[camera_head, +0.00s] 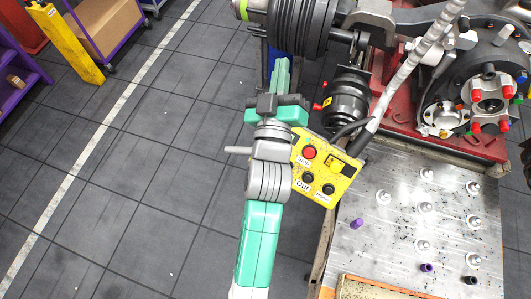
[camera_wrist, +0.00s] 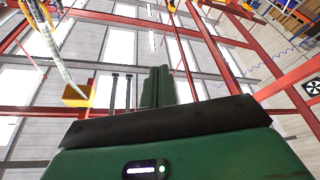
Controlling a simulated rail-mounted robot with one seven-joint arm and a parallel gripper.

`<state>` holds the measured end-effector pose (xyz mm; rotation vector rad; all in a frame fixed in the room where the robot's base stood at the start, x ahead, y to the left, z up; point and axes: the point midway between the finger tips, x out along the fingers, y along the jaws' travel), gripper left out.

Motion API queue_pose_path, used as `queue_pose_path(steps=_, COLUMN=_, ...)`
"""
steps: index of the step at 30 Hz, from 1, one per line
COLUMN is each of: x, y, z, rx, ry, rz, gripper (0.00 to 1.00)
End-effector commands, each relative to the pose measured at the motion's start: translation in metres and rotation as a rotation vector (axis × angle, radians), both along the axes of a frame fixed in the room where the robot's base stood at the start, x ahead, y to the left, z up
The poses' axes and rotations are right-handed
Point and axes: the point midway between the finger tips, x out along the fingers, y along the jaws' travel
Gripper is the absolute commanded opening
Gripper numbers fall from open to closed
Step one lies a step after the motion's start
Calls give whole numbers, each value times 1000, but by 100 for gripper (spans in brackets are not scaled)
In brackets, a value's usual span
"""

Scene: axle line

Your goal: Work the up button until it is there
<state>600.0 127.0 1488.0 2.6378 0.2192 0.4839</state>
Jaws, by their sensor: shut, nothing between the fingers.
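A yellow control box (camera_head: 324,169) hangs on a pale jointed cable in the head view. On its face are a red button (camera_head: 309,153), two black buttons (camera_head: 307,177) (camera_head: 328,189) and a dark rectangle (camera_head: 338,163). One label reads "Out"; the others are too small to read, so I cannot tell which button is up. My green gripper (camera_head: 282,68) is shut and empty, left of and above the box, fingers pointing away from it. In the wrist view the shut fingers (camera_wrist: 158,72) show centrally, and a yellow box (camera_wrist: 78,95) hangs left, apart from them.
A metal plate with pegs (camera_head: 400,215) lies right of the box. A red fixture with machine parts (camera_head: 410,90) stands behind it. A large dark cylinder (camera_head: 300,28) is above my gripper. Tiled floor (camera_head: 150,180) at left is open, with a yellow post (camera_head: 65,45) beyond.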

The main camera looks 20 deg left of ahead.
Motion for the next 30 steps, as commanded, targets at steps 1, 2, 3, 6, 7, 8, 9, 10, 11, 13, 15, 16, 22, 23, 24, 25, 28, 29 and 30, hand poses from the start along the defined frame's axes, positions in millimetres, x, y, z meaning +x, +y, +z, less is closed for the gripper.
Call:
queue_pose_path(steps=1, x=1, y=7, z=-26, rx=-29, ry=20, rz=-1, gripper=0)
queue_pose_path(steps=2, x=1, y=11, z=-40, rx=-47, ry=29, rz=-4, gripper=0)
queue_pose_path(steps=3, x=1, y=15, z=-60, rx=-72, ry=39, rz=-7, gripper=0)
queue_pose_path(steps=6, x=-4, y=24, z=-109, rx=-135, ry=66, rz=-19, gripper=0)
queue_pose_path(steps=7, x=-6, y=26, z=-123, rx=-154, ry=73, rz=-23, gripper=0)
queue_pose_path(steps=8, x=-9, y=29, z=-138, rx=-173, ry=82, rz=-27, gripper=0)
queue_pose_path(steps=9, x=-13, y=31, z=-157, rx=-201, ry=92, rz=-34, gripper=0)
queue_pose_path(steps=10, x=-17, y=32, z=-172, rx=-220, ry=101, rz=-38, gripper=0)
queue_pose_path(steps=11, x=-21, y=33, z=-187, rx=-240, ry=110, rz=-43, gripper=0)
queue_pose_path(steps=13, x=-32, y=35, z=-219, rx=-289, ry=128, rz=-55, gripper=0)
queue_pose_path(steps=15, x=-44, y=35, z=-249, rx=-336, ry=145, rz=-66, gripper=0)
queue_pose_path(steps=16, x=-49, y=35, z=-260, rx=-356, ry=152, rz=-72, gripper=0)
queue_pose_path(steps=22, x=-77, y=31, z=-314, rx=-453, ry=185, rz=-98, gripper=0)
queue_pose_path(steps=23, x=-79, y=31, z=-319, rx=-461, ry=188, rz=-99, gripper=0)
queue_pose_path(steps=24, x=-82, y=30, z=-323, rx=-470, ry=191, rz=-102, gripper=0)
queue_pose_path(steps=25, x=-83, y=30, z=-326, rx=-476, ry=191, rz=-104, gripper=0)
queue_pose_path(steps=28, x=-85, y=29, z=-330, rx=-483, ry=193, rz=-106, gripper=0)
queue_pose_path(steps=29, x=-85, y=29, z=-330, rx=-484, ry=193, rz=-107, gripper=0)
queue_pose_path(steps=30, x=-85, y=29, z=-330, rx=-484, ry=193, rz=-107, gripper=0)
